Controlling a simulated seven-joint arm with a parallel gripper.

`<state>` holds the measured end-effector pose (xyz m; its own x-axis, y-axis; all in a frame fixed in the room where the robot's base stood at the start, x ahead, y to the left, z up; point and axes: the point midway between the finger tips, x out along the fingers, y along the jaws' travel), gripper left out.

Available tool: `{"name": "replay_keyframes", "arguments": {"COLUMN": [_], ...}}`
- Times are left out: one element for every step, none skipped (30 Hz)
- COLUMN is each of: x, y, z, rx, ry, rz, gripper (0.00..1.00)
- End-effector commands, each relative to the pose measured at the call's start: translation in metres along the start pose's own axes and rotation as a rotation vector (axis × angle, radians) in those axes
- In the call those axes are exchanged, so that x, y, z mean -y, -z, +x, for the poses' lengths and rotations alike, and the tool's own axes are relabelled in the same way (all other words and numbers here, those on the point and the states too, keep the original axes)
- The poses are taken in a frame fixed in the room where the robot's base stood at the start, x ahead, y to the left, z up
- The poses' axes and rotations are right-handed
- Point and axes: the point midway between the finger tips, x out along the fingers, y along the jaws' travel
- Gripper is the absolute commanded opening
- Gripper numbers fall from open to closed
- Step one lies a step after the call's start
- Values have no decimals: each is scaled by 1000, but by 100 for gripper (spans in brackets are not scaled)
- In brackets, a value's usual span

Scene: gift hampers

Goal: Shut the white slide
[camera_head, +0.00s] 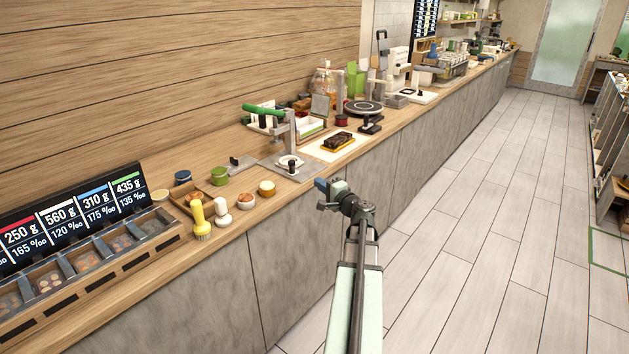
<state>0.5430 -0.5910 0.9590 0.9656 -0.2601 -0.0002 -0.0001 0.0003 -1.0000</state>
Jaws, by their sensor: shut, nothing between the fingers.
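I cannot tell for certain which thing is the white slide. A small white open-topped tray (311,127) with red and green contents stands on the counter, behind the grey press stand (291,140); the stand hides part of its left side. Whether it slides, or how far it is out, is too small to tell. My gripper (321,184) is at the counter's front edge, right of the stand's base and well apart from the tray. It looks shut and empty.
On the wooden counter (262,212), a dark block lies on a white board (352,145). Jars, a yellow brush (199,220) and a tray of compartments stand to the left. A round dark plate (363,107) stands farther back.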

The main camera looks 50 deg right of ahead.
Motion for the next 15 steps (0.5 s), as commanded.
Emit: {"name": "replay_keyframes", "arguments": {"x": [-2, -1, -1, -1, -1, -1, -1, -1, -2, -2, -2, -2, -2, -1, -1], "y": [2, 1, 1, 1, 1, 1, 1, 1, 1, 1, 1, 1, 1, 1, 1], "z": [-2, -3, -4, -4, -4, -4, -3, -3, -3, -3, -3, -3, -3, -3, -3], "rx": [-2, -2, -2, -1, -1, -1, -1, -1, -1, -1, -1, 0, 0, 0, 0], "ry": [-1, -1, -1, -1, -1, -1, -1, -1, 0, 0, 0, 0, 0, 0, 0], "rz": [2, 14, 37, 62, 93, 141, 185, 232, 301, 356, 411, 483, 538, 592, 665], "gripper": [0, 0, 0, 0, 0, 0, 0, 0, 0, 0, 0, 0, 0, 0, 0]}}
